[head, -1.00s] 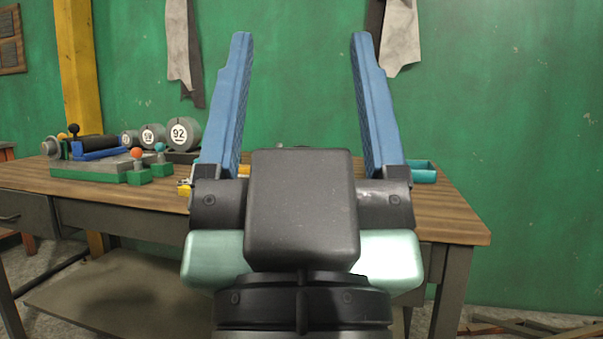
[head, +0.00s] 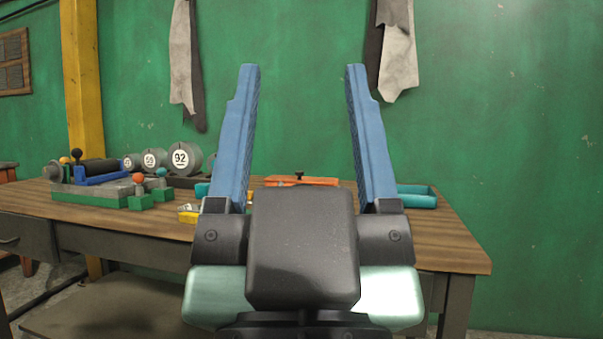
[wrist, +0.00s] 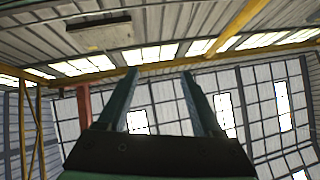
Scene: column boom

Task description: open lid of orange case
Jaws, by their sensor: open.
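The orange case (head: 302,181) lies on the workbench. In the head view its top shows between my gripper's fingers, with a small dark knob (head: 299,174) on it. The rest of the case is hidden behind my gripper. My gripper (head: 303,70) is open and empty, its two blue fingers pointing up and standing wide apart in front of the bench. In the wrist view the open fingers (wrist: 160,72) point toward the roof and windows, and the case is not seen there.
The wooden workbench (head: 440,240) holds a teal tray (head: 418,197) right of my gripper. On the left stand grey weights (head: 184,158), a green-based fixture (head: 90,192) with knobs, and a yellow item (head: 188,214). A green wall (head: 520,120) with hanging cloths rises behind.

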